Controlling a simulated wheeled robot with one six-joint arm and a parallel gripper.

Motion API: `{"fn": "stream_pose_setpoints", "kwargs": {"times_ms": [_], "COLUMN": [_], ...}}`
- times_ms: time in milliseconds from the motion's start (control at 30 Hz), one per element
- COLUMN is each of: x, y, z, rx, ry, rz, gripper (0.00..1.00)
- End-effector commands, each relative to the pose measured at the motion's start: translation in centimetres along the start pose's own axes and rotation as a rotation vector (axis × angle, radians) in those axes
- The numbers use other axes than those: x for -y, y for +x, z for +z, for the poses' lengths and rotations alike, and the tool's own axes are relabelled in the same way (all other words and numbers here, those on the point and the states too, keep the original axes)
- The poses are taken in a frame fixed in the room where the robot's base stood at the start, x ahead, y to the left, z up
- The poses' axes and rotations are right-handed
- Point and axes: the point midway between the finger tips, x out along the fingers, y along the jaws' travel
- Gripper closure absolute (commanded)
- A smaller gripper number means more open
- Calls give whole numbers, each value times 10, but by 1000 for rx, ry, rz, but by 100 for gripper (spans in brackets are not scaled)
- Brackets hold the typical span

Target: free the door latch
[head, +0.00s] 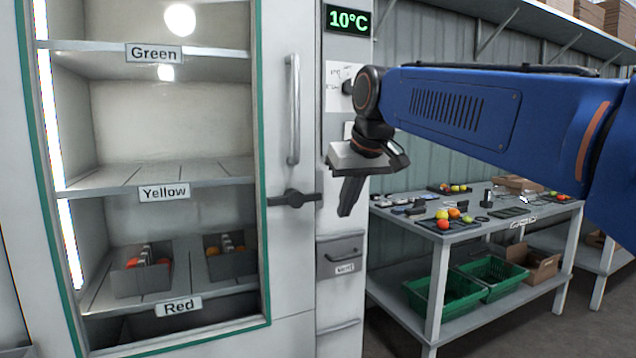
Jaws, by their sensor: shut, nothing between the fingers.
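The cabinet door (284,232) has a glass pane framed in green and looks closed. A dark door latch (292,198) with a round hub and a horizontal lever sits on the door's right edge, below a vertical bar handle (293,110). The lever's right end reaches the cabinet's side panel. My gripper (346,212) points down just right of the latch, in front of the side panel. Its fingers are shut and empty. It looks apart from the latch, though the depth between them is hard to judge.
Behind the glass are shelves labelled Green (154,54), Yellow (164,191) and Red (178,307); boxes (141,278) stand on the lowest visible one. A drawer (340,256) is below my gripper. A table (470,232) with tomatoes and green crates (445,296) stands right.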

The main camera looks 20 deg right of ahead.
Motion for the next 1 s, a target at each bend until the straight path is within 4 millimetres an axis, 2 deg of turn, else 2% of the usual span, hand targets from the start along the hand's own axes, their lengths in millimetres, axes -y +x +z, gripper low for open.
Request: {"fn": "stream_pose_setpoints", "kwargs": {"times_ms": [33, 200, 400, 500, 700, 1000], "x": [-1, -3, -6, -7, -8, -8], "y": [-6, -26, -44, -51, -58, -59], "z": [-20, -77, -135, -156, -177, -180], "rx": [-7, -27, -50, -59, -70, -70], "ry": [-3, -12, -26, -31, -37, -38], "rz": [-1, -7, -11, -13, -16, -16], "gripper": [100, 100, 100, 100, 100, 100]}}
